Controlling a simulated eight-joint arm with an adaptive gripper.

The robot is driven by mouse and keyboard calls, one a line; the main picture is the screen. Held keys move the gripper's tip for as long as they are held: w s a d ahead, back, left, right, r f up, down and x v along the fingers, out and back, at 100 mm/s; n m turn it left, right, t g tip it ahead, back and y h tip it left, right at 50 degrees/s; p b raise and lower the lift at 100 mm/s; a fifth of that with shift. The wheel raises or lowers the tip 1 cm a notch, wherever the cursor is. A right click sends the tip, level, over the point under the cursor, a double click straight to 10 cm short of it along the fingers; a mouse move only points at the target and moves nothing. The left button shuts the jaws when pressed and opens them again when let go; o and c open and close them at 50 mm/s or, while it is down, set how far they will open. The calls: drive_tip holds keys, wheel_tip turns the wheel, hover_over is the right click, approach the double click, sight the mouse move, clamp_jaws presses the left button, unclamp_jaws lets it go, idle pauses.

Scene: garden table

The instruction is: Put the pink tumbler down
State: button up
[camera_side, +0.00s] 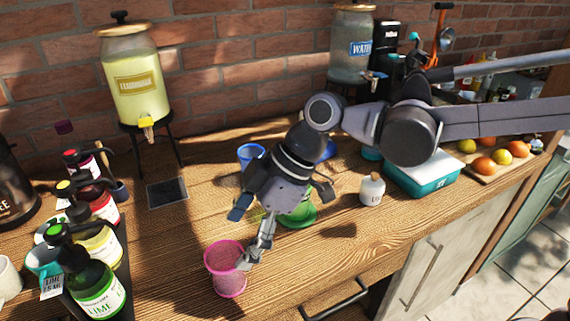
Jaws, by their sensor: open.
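The pink tumbler (226,273) stands upright on the wooden counter (180,225), near its front edge. My gripper (250,235) is open, just above and to the right of the tumbler. One finger reaches down beside the tumbler's right rim; whether it touches the rim, I cannot tell. The other finger is spread up and to the left, apart from the tumbler. Nothing shows between the fingers.
A green tumbler (298,217) stands behind my gripper, partly hidden. A blue tumbler (249,153) is farther back. Bare counter lies left of the pink tumbler.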

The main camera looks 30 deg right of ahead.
drive_tip(key=w+v, duration=0.1)
drive_tip(key=v, duration=0.5)
drive_tip(key=s+d+f+m+t+h, duration=0.1)
drive_tip(key=d+f+m+t+h, duration=0.15)
drive_tip(key=d+m, duration=0.95)
drive_tip(key=s+d+f+m+t+h, duration=0.1)
drive_tip(key=s+d+f+h, duration=0.1)
drive_tip(key=d, duration=0.8)
drive_tip(key=s+d+f+m+t+h, duration=0.2)
drive_tip(key=s+d+f, duration=0.2)
drive_tip(key=d, duration=0.7)
drive_tip(key=shift+s+d+f+m, duration=0.2)
drive_tip(key=shift+d+m, duration=0.1)
